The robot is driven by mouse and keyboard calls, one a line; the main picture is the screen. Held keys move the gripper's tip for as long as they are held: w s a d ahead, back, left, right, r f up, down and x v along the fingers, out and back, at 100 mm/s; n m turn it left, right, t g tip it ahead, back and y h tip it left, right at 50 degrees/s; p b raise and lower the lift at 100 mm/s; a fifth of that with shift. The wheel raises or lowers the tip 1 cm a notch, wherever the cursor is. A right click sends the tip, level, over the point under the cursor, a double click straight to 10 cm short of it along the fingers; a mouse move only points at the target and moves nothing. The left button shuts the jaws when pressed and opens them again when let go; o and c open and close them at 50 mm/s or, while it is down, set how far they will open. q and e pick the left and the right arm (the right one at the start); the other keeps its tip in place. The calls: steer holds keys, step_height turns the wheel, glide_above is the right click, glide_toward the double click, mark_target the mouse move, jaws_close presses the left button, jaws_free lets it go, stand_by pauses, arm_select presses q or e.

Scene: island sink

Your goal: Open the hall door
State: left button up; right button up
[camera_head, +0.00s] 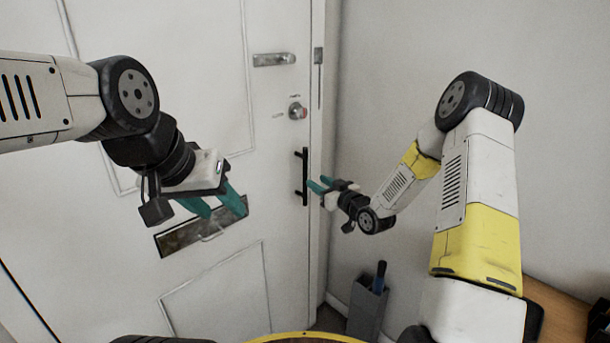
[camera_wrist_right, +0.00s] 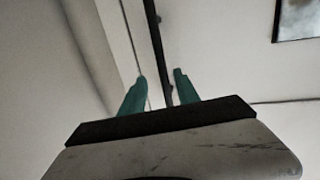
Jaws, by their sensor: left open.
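The white hall door (camera_head: 205,60) fills the left and middle of the head view and looks closed in its frame. A black vertical bar handle (camera_head: 304,176) is near its right edge. My right gripper (camera_head: 314,186) is just right of the handle, with its teal fingers pointing at it. In the right wrist view, the black handle bar (camera_wrist_right: 157,45) runs down between the spread fingers of my right gripper (camera_wrist_right: 155,78); contact cannot be told. My left gripper (camera_head: 226,211) is open and empty in front of the door's mail slot.
A metal mail slot (camera_head: 200,234), a round lock (camera_head: 297,111) and a metal latch (camera_head: 274,59) are on the door. A grey bin (camera_head: 366,308) with a blue-handled item stands by the right wall (camera_head: 385,60). A wooden surface (camera_head: 560,310) is at lower right.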

glide_above(305, 195)
steer(key=shift+w+f+t, duration=0.3)
steer(key=shift+w+f, duration=0.1)
steer(key=shift+w, duration=0.05)
jaws_close()
stand_by(1.5)
